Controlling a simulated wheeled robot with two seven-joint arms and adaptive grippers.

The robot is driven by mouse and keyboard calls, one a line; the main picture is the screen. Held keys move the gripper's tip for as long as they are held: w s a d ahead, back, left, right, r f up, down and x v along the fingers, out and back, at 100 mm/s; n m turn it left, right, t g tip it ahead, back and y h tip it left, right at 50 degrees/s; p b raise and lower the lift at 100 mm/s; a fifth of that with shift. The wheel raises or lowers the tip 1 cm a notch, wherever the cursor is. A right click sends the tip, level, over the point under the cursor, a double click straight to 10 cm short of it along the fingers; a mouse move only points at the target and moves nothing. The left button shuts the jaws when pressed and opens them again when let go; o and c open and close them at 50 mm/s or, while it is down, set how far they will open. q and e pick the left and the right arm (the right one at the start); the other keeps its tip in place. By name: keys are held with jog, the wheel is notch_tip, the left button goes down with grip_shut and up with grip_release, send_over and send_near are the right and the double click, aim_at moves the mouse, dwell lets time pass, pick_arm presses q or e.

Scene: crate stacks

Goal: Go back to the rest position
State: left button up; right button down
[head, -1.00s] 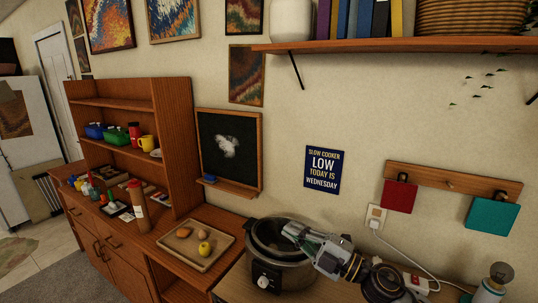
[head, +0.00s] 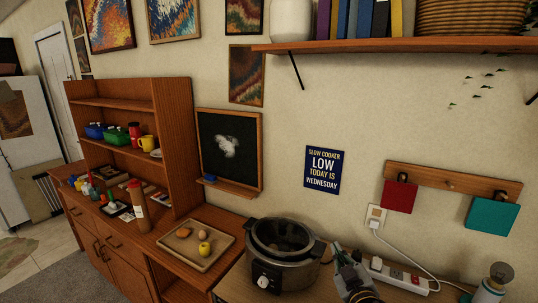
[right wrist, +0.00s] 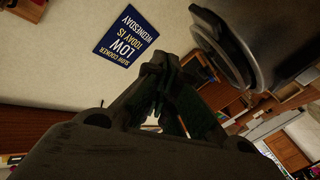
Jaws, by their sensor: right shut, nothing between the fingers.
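My right gripper (head: 341,252) is at the lower edge of the head view, right of the slow cooker (head: 286,272) and apart from it. Its fingers are shut and empty; the closed tips also show in the right wrist view (right wrist: 160,66). The slow cooker is dark and silvery with a front dial and an open top. Part of its rounded body shows at the upper right of the right wrist view (right wrist: 222,38). My left gripper is not in view.
A wooden tray (head: 186,259) with food stands left of the cooker. A white power strip (head: 408,282) and cable lie right of my gripper. A bottle (head: 489,291) stands at the far right. A shelf (head: 400,46) juts from the wall above.

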jog(key=s+d+f+m+g+h, duration=0.2)
jog(key=s+d+f+m+g, duration=0.2)
jog(key=s+f+g, duration=0.65)
jog(key=s+a+f+g+y, duration=0.1)
jog(key=s+a+f+g, duration=0.15)
jog(key=s+f, duration=0.9)
jog(key=s+d+f+g+b, duration=0.1)
jog(key=s+f+b, duration=0.15)
jog(key=f, duration=1.55)
jog(key=s+d+f+g+b, duration=0.1)
jog(key=f+b, duration=0.2)
jog(key=f, duration=1.5)
pick_arm(q)
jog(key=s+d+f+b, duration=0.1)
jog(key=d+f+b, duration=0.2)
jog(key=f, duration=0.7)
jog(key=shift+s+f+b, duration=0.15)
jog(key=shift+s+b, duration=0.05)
jog(key=shift+b, duration=0.55)
pick_arm(e)
jog(key=s+d+f, duration=0.2)
jog(key=s+f, duration=0.9)
jog(key=f, duration=0.1)
jog(key=s+d+f+g, duration=0.1)
jog(key=s+d+f, duration=0.2)
jog(key=s+f, duration=0.8)
notch_tip(320, 180, down, 3)
jog(key=shift+r, duration=0.2)
